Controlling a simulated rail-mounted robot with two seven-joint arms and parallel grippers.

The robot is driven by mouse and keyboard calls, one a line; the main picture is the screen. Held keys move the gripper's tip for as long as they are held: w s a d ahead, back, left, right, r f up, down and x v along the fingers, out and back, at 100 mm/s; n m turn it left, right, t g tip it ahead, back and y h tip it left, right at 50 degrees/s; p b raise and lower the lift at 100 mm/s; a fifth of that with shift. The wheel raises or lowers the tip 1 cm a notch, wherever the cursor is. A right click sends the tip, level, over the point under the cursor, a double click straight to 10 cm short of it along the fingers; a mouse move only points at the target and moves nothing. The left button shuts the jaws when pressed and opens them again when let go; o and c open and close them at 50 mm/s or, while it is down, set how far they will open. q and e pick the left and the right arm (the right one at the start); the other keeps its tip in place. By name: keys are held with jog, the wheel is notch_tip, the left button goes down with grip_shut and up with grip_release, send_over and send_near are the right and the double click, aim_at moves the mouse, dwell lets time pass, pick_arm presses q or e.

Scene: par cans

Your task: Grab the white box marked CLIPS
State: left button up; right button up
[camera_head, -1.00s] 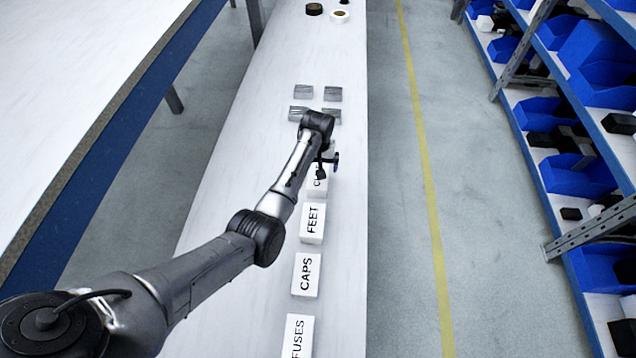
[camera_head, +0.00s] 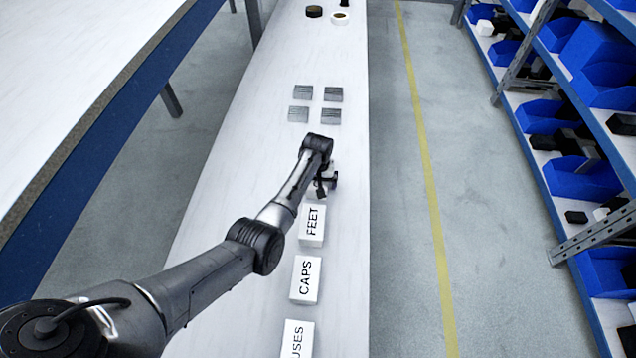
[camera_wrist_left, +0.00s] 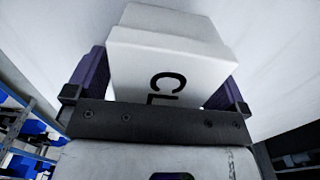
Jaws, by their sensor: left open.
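The white box marked CLIPS (camera_wrist_left: 172,60) shows in the left wrist view, with only the letters "CL" readable. It sits between the two purple fingers of my left gripper, one on each side, and the gripper's dark crossbar hides its lower part. In the head view my left gripper (camera_head: 327,183) is over the white table, just beyond the FEET box, and my arm and gripper hide the CLIPS box there. The gripper is open around the box. My right gripper is not in view.
The white boxes FEET (camera_head: 312,226), CAPS (camera_head: 306,279) and FUSES (camera_head: 298,340) stand in a row nearer me. Several grey blocks (camera_head: 303,92) lie beyond my gripper. Tape rolls (camera_head: 314,11) are at the far end. A shelf with blue bins (camera_head: 585,179) stands right.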

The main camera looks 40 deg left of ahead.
pick_arm(q)
jog(key=c, duration=1)
jog(key=shift+r, duration=0.1)
jog(key=shift+c, duration=0.2)
